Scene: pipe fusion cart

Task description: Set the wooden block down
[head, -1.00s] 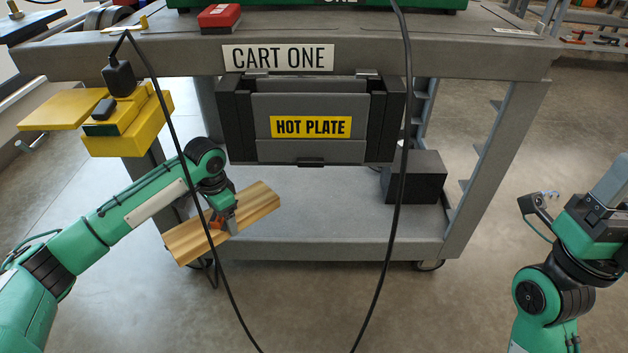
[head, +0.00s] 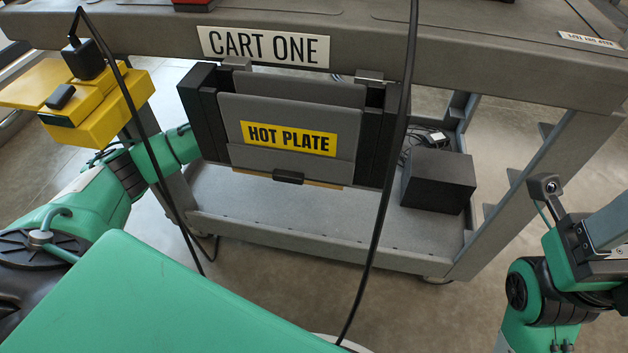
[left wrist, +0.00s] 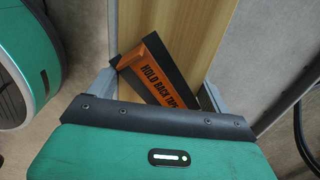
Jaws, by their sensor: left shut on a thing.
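The wooden block (left wrist: 185,28) is a long pale board that fills the middle of the left wrist view. My left gripper (left wrist: 160,90) is shut on the wooden block. In the head view a thin strip of the block (head: 308,182) shows below the hot plate holder; the rest of it and my left gripper are hidden behind the holder. My right gripper (head: 606,228) is at the right edge, away from the cart; its fingertips are not clear.
The hot plate holder (head: 290,108) hangs from the cart's front edge. The cart's lower shelf (head: 320,222) is largely bare, with a black box (head: 438,180) at its right. A black cable (head: 385,190) hangs in front. A yellow box (head: 110,112) is at the left.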

